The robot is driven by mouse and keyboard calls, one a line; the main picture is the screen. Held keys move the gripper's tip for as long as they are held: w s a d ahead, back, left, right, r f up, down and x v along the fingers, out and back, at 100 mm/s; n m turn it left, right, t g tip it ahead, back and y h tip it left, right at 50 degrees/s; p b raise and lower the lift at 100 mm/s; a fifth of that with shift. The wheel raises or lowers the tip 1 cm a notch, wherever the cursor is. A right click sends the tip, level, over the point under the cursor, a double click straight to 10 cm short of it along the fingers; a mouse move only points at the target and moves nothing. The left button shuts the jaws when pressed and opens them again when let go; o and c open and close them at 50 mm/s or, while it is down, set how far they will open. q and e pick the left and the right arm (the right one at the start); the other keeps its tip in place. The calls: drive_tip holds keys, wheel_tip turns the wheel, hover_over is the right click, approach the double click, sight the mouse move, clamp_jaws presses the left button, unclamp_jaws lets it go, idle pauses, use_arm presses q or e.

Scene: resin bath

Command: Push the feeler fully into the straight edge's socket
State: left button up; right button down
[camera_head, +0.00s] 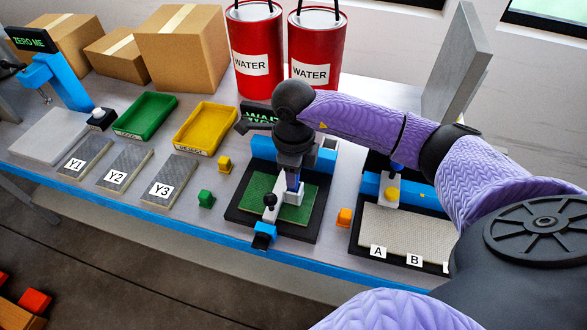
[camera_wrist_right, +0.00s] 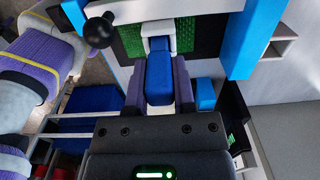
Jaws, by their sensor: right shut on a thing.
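My right gripper (camera_head: 291,180) reaches down over the green mat (camera_head: 294,212) of the black-framed station. In the right wrist view the gripper (camera_wrist_right: 159,88) is shut on a blue block, which I take to be the feeler (camera_wrist_right: 160,72). The feeler's far end meets a pale grey bracket (camera_wrist_right: 158,28), apparently the straight edge's socket. I cannot tell how deep the feeler sits in it. The knob also shows in the wrist view (camera_wrist_right: 98,30). My left gripper is not in view.
A blue beam (camera_head: 262,146) stands behind the mat. Plates Y1 to Y3, two trays, boxes and red WATER buckets (camera_head: 257,50) fill the left and back.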

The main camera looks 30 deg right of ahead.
drive_tip(key=shift+f+b, duration=0.45)
drive_tip(key=shift+f, duration=0.15)
drive_tip(key=shift+c, duration=1.8)
unclamp_jaws()
